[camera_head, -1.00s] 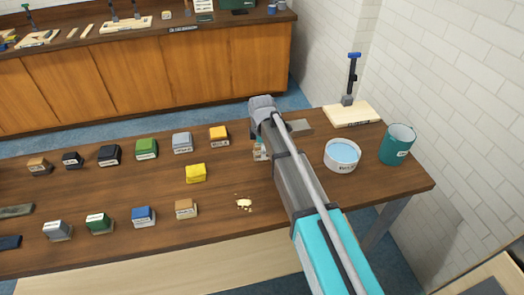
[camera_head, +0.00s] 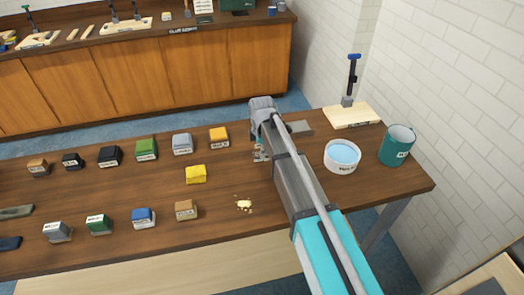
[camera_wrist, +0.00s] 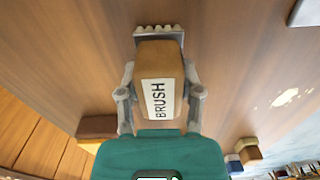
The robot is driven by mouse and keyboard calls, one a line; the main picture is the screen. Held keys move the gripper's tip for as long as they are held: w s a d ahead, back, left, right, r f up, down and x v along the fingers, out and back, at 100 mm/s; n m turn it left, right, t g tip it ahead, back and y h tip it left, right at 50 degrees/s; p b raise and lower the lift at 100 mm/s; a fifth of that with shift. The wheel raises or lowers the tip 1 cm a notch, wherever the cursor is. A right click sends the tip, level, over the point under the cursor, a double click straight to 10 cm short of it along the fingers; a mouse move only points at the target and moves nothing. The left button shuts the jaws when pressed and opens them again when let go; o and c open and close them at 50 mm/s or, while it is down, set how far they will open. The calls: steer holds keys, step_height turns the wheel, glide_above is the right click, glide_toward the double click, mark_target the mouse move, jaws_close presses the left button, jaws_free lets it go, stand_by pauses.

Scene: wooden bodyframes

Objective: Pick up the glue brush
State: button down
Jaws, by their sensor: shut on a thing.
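The glue brush (camera_wrist: 160,85) is a tan wooden block with a white label reading BRUSH and a pale toothed edge at its far end. In the wrist view it sits between the two grey fingers of my gripper (camera_wrist: 160,76), which are shut on its sides. In the head view my gripper (camera_head: 260,153) is small and partly hidden beside my arm, over the table right of the yellow block. The brush cannot be made out clearly there. I cannot tell whether it touches the tabletop.
The wooden table (camera_head: 320,205) holds a yellow block (camera_head: 196,174) and several coloured blocks left of my arm, and crumbs (camera_head: 243,204). To the right stand a white water bowl (camera_head: 342,163), a green bucket (camera_head: 396,146) and a board with a clamp (camera_head: 351,115). Tiled walls close off the right.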

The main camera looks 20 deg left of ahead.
steer(key=shift+r, duration=0.1)
step_height(320, 180, up, 2)
steer(key=p, duration=0.2)
steer(key=shift+r+p, duration=0.2)
steer(key=shift+p, duration=0.15)
steer(key=s+d+r+p, duration=0.8)
steer(key=s+r+p, duration=0.2)
steer(key=s, duration=0.1)
steer(key=shift+s+r, duration=0.2)
stand_by(0.3)
